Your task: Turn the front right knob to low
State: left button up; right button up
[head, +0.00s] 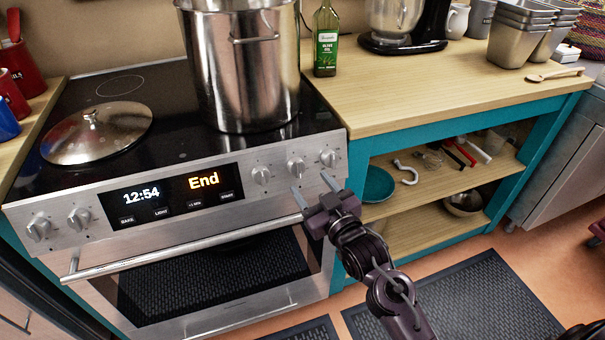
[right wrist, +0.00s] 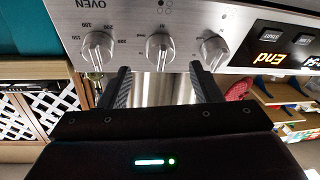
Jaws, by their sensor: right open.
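The steel stove (head: 200,165) has a row of knobs on its front panel, with three to the right of the display. These are the left knob (head: 261,175), the middle knob (head: 296,167) and the far right knob (head: 328,157). My right gripper (head: 314,188) is open and empty in front of the panel, just below the middle and far right knobs. In the right wrist view, upside down, its fingers (right wrist: 159,72) straddle the line of the middle knob (right wrist: 160,47), apart from it. The OVEN knob (right wrist: 97,45) is beside it. Which knob is the front right one is not readable.
A large steel pot (head: 240,75) and a lid (head: 97,133) rest on the cooktop. The oven handle (head: 180,246) runs below the panel. A wooden counter (head: 430,90) with an olive oil bottle (head: 326,40) stands at right, open shelves beneath. Floor mats (head: 470,295) lie in front.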

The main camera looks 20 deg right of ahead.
aim_at(301, 173)
jog(key=w, duration=0.3)
jog(key=w+a, duration=0.1)
jog(key=w, duration=0.1)
jog(key=shift+w, duration=0.15)
jog(key=c, duration=1)
